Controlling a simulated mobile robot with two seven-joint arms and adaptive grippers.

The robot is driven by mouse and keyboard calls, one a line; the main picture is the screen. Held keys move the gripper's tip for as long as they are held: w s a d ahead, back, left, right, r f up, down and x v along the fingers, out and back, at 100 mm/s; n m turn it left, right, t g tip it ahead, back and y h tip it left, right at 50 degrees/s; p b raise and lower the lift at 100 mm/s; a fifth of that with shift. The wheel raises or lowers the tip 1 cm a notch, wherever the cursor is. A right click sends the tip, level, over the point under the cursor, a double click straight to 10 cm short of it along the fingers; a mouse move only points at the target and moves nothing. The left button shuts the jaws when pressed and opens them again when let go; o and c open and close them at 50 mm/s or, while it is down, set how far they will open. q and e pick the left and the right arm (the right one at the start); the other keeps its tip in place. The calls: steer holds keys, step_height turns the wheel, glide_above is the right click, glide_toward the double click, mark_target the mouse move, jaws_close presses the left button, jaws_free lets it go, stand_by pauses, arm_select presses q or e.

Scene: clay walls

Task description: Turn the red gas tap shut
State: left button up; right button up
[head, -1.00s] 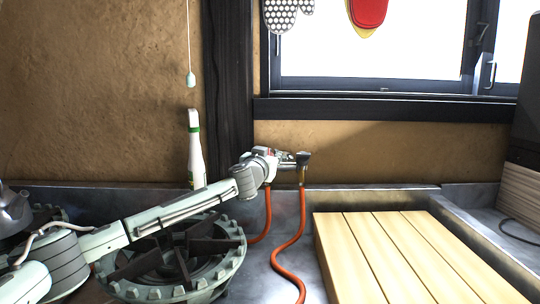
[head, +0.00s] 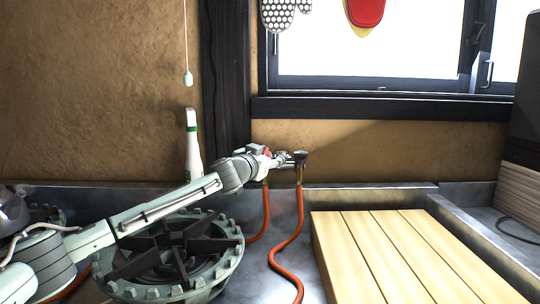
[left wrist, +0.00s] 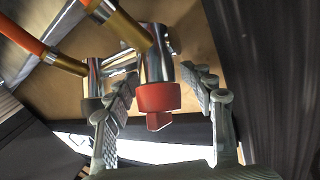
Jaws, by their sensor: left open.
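The red gas tap (left wrist: 158,98) has a red collar and a short flat handle on a chrome body. In the left wrist view it sits between the fingers of my open left gripper (left wrist: 160,78), with visible gaps on both sides. In the head view my left gripper (head: 272,158) is at the pipe fitting by the back wall, and only a little red (head: 266,152) shows there. A second tap with a dark end (head: 300,158) stands just right of it. My right gripper is not in view.
Orange hoses (head: 289,250) hang from the fittings to the metal counter. A gas burner (head: 175,255) lies below my left arm. A white bottle (head: 194,150) stands behind the arm. A slatted wooden board (head: 400,250) lies at right.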

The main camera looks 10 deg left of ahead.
arm_select(q)
steer(key=v, duration=1.2)
